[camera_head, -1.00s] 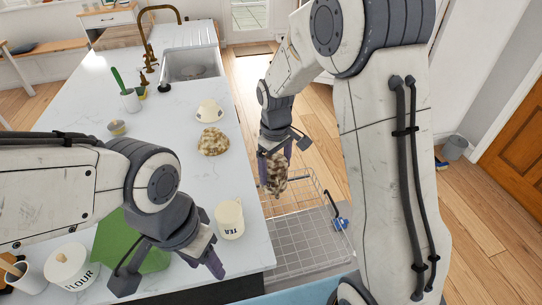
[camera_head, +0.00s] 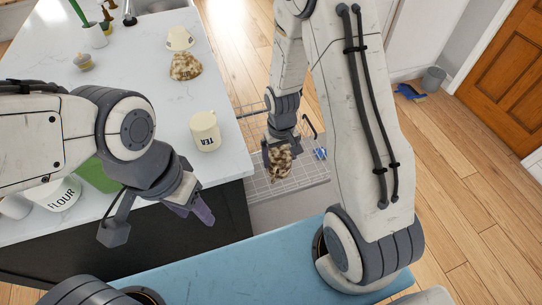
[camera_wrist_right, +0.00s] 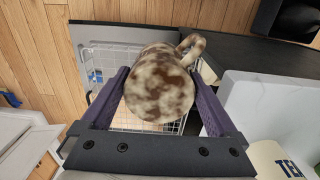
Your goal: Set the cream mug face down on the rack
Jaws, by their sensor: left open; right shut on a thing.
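A mottled brown-and-cream mug (camera_head: 280,163) is held in my right gripper (camera_head: 279,148) above the wire rack (camera_head: 312,172). In the right wrist view this mug (camera_wrist_right: 158,88) is between the two fingers, its flat closed end toward the camera and its handle at the upper right; its mouth is hidden. The rack (camera_wrist_right: 100,58) shows beneath it. A plain cream cup (camera_head: 180,39) stands on the counter at the back. My left gripper (camera_head: 190,208) is open and empty near the counter's front edge.
A cream TEA canister (camera_head: 205,132) stands near the counter's right edge. A mottled round dish (camera_head: 186,67) lies behind it, and a FLOUR canister (camera_head: 57,193) is at the left. A small blue object (camera_head: 320,154) is at the rack's right side.

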